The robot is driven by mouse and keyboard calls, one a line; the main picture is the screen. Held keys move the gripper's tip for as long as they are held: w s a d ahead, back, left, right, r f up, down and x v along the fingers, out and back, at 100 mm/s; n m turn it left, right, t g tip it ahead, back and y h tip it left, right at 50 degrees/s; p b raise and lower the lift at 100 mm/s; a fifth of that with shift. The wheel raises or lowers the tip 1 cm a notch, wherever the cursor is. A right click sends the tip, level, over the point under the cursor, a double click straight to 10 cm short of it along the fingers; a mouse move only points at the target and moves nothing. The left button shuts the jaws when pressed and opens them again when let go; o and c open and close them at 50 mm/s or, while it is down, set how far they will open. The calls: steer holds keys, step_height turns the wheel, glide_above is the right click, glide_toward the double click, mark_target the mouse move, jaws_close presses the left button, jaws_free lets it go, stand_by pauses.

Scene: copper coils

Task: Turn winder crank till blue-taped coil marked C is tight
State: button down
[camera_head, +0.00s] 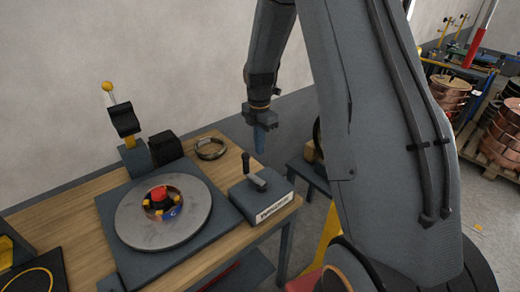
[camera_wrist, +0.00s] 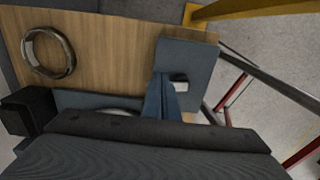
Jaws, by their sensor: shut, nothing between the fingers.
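A copper coil (camera_head: 176,198) sits at the middle of a grey round plate (camera_head: 135,228) on the bench, around a red-topped hub. A small blue patch and yellow pieces show at the coil; no letter C can be read. A grey box (camera_head: 250,205) with a white label and a black-handled crank (camera_head: 246,163) stands right of the plate. The grey box also shows in the wrist view (camera_wrist: 197,62). My gripper (camera_head: 260,150) is shut and empty, its blue fingers pointing down above and behind the box. In the wrist view, its fingers (camera_wrist: 162,98) partly overlap the box; the crank handle is not clear there.
A metal ring (camera_head: 211,149) lies on the wooden bench behind the plate. A black block (camera_head: 166,148) and a post with a yellow ball (camera_head: 107,87) stand at the back. Copper coils (camera_head: 502,138) sit on pallets far right.

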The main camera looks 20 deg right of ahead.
step_height(320, 180, up, 7)
steer(key=p, duration=0.2)
steer(key=shift+f, duration=0.15)
stand_by(0.5)
steer(key=s+a+f+m+b, duration=0.2)
steer(key=s+m+b, duration=0.1)
steer(key=s+m, duration=0.4)
steer(key=s+a+f+m+t+b, duration=0.1)
steer(key=s+a+f+m+b, duration=0.2)
steer(key=s+m, duration=0.4)
steer(key=s+a+f+m+b, duration=0.2)
steer(key=s+a+m+b, duration=0.1)
steer(key=s+m+b, duration=0.2)
steer(key=s+m, duration=0.2)
steer(key=shift+f+m, duration=0.15)
steer(key=shift+m, duration=0.15)
stand_by(0.7)
